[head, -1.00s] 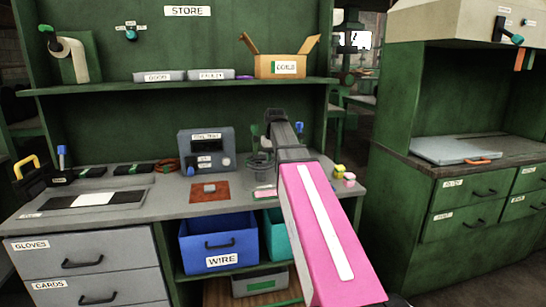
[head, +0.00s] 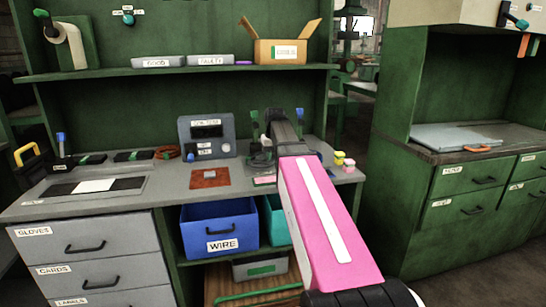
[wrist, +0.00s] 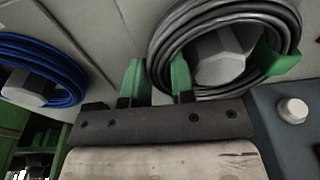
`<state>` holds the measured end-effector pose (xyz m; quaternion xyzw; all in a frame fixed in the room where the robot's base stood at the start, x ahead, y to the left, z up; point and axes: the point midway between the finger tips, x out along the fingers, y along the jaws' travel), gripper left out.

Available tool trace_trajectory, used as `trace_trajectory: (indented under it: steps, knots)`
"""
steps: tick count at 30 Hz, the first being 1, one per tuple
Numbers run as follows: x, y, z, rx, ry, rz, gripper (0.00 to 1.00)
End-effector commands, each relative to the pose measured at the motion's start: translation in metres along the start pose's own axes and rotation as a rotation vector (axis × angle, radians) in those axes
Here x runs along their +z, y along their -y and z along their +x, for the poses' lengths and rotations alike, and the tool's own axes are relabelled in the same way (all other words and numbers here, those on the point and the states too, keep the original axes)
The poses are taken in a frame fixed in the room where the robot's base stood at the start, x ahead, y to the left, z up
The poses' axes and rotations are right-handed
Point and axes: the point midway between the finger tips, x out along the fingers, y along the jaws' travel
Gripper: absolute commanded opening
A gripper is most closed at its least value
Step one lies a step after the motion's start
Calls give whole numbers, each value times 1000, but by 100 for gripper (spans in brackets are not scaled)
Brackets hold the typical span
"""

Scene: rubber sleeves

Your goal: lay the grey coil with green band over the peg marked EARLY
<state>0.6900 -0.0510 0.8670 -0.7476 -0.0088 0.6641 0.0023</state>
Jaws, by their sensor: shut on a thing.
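The grey coil (wrist: 160,47) with its green band (wrist: 277,61) fills the upper middle of the wrist view. A pale faceted peg (wrist: 220,62) shows inside its loop; I cannot tell whether the coil rests on it or hangs in front of it. My gripper (wrist: 157,80) is shut on the coil's near edge, one green finger outside the loop and one inside. A blue coil (wrist: 40,55) sits around another pale peg (wrist: 28,88) at the left. In the head view, my arm hides most of the gripper area. No label reading EARLY is legible.
A grey-blue panel with a white knob (wrist: 292,110) is close on the right in the wrist view. In the head view, a tester box (head: 208,135) stands left of my arm. Small yellow and pink pieces (head: 344,162) lie right of it. A blue WIRE bin (head: 220,228) is below.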

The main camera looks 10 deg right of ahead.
Motion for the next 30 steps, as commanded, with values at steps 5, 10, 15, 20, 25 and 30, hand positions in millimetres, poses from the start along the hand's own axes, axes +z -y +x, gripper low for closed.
trace_trajectory:
  steps: [5,10,15,20,25,30]
  knots:
    - [0,0,1,-1,0,0,0]
    - [0,0,3,-1,0,0,0]
    - [1,0,6,-1,0,0,0]
    - [1,0,9,-1,0,0,0]
    - [1,0,11,-1,-1,0,0]
    - [1,1,11,-3,-1,-1,53]
